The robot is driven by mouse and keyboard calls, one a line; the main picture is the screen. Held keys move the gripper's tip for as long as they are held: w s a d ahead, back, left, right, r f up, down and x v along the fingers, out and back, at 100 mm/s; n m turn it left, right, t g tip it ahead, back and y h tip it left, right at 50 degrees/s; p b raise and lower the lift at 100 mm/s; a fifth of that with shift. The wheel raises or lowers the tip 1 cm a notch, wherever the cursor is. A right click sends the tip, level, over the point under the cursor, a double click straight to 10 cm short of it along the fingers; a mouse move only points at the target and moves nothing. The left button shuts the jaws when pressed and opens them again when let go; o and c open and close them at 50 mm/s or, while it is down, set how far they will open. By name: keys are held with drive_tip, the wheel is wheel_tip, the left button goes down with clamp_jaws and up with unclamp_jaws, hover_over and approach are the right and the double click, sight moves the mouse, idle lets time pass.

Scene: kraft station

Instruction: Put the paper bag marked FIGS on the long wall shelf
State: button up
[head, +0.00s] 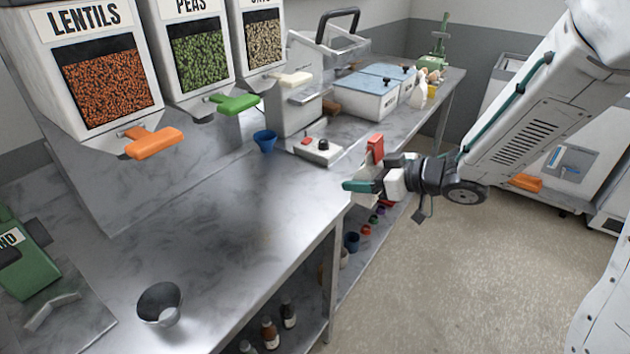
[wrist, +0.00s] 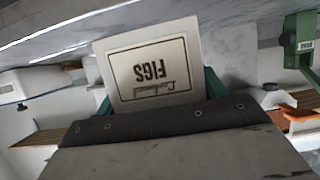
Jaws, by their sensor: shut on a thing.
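My gripper (head: 364,168) is over the open floor side of the steel counter, beside its right edge. In the wrist view the pale paper bag marked FIGS (wrist: 150,72) is between my green fingers, its label upside down in the picture. My gripper is shut on it. In the head view the bag is small and mostly hidden by the fingers. A brown wooden board (wrist: 38,142) shows behind it at the left of the wrist view, and another brown strip (wrist: 303,99) at the right; I cannot tell whether either is the long wall shelf.
The steel counter (head: 235,205) carries a grey cup (head: 160,302), a blue cup (head: 265,141), a small switch box (head: 318,151) and lidded bins (head: 362,98). Dispensers (head: 100,75) hang above it. Bottles (head: 270,333) stand underneath. The floor (head: 450,275) at right is clear.

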drive_tip(key=w+a, duration=0.2)
drive_tip(key=a, duration=0.2)
drive_tip(key=w+a+f, duration=0.1)
drive_tip(key=w+a, duration=0.1)
drive_tip(key=a, duration=0.2)
drive_tip(key=w+a, duration=0.2)
drive_tip(key=a, duration=0.2)
drive_tip(key=shift+w+a+f, duration=0.15)
drive_tip(key=shift+f, duration=1.75)
drive_tip(key=shift+f, duration=0.15)
drive_tip(key=o, duration=1.2)
drive_tip(key=shift+c, duration=0.2)
drive_tip(key=shift+r, duration=0.25)
drive_tip(key=v, duration=1.2)
